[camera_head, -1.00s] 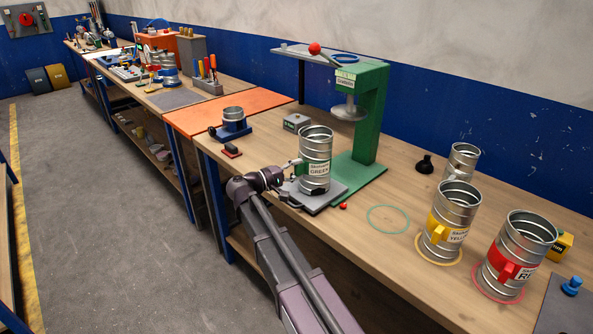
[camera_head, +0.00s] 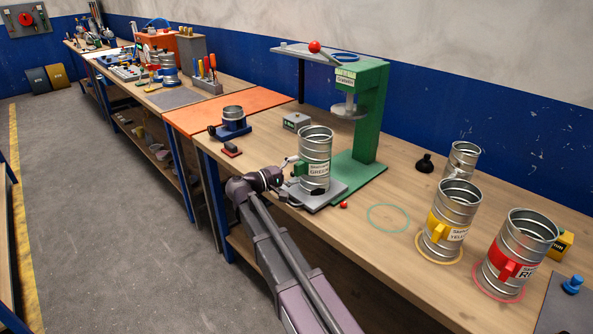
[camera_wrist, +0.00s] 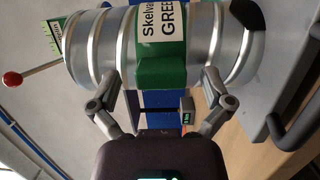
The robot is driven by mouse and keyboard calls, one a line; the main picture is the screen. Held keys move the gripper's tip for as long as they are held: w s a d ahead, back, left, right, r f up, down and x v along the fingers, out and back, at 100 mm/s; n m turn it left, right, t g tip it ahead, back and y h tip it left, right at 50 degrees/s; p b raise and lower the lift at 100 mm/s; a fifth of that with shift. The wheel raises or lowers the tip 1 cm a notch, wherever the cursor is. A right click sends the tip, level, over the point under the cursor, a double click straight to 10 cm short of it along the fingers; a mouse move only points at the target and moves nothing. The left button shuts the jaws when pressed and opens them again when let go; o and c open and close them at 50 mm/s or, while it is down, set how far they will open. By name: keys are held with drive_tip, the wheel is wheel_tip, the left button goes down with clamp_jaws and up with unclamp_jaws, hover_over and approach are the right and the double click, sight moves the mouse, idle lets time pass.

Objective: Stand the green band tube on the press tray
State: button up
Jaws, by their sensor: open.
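The green band tube (camera_head: 315,150) is a ribbed metal cylinder with a green band, a white label and a green grip block. It stands upright on the grey press tray (camera_head: 326,198) in front of the green press. In the wrist view the tube (camera_wrist: 95,45) lies across the upper picture, with its green block (camera_wrist: 162,73) facing me. My gripper (camera_wrist: 165,85) is open, its fingers apart on either side of the block. I cannot tell whether a finger touches the tube. In the head view my gripper (camera_head: 289,172) is at the tube's left side.
The green press (camera_head: 370,120) with a red-knobbed lever stands behind. A yellow band tube (camera_head: 450,220) and a red band tube (camera_head: 516,255) stand to the right, with a plain tube (camera_head: 462,160) behind. An empty green ring (camera_head: 388,218) marks the bench. A red ball (camera_head: 343,205) lies by the tray.

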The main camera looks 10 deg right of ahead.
drive_tip(key=v, duration=1.2)
drive_tip(key=shift+r, duration=0.15)
idle(0.6)
drive_tip(key=m+g+y+p, duration=0.3)
drive_tip(key=g+y+p, duration=0.25)
drive_tip(key=y, duration=0.45)
approach(331, 238)
drive_tip(key=shift+g, duration=0.45)
drive_tip(key=x, duration=0.6)
drive_tip(key=shift+w+b, duration=0.35)
drive_tip(key=shift+b, duration=0.05)
drive_tip(key=s+m+y+p, duration=0.1)
drive_tip(key=s+y+p, duration=0.1)
drive_tip(key=s+y, duration=0.4)
drive_tip(key=shift+s+f+m+g+y, duration=0.3)
drive_tip(key=shift+s+f+g+y, duration=0.15)
drive_tip(key=shift+s, duration=0.6)
drive_tip(key=shift+d, duration=0.1)
